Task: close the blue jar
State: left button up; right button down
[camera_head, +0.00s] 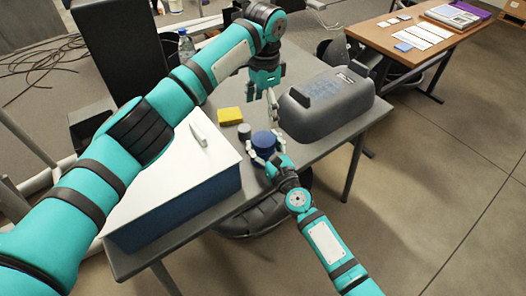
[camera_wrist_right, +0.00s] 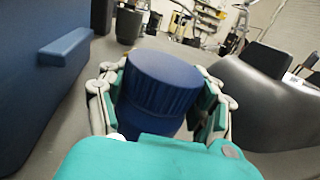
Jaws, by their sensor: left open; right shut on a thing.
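The blue jar (camera_head: 264,141) stands near the front edge of the grey table; it fills the middle of the right wrist view (camera_wrist_right: 150,122). A blue lid with a ridged side (camera_wrist_right: 163,82) sits on top of the jar; I cannot tell how tight it is. My right gripper (camera_head: 266,149) is shut around the jar, one finger on each side, also in the wrist view (camera_wrist_right: 161,80). My left gripper (camera_head: 262,98) is open and empty, pointing down above and behind the jar, apart from it.
A small grey cylinder (camera_head: 244,131) and a yellow sponge (camera_head: 230,116) stand behind the jar. A large white-topped blue box (camera_head: 172,204) is to the left, with a white object (camera_head: 198,134) on it. A large grey container (camera_head: 327,108) is to the right.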

jog(key=shift+f, duration=0.25)
pick_arm(q)
jog(key=shift+r, duration=0.6)
pick_arm(e)
jog(key=c, duration=0.6)
grip_release()
jog(key=o, duration=0.4)
jog(key=shift+o, duration=0.4)
jog(key=shift+r, duration=0.15)
jog(key=shift+s, duration=0.1)
jog(key=v, duration=1.2)
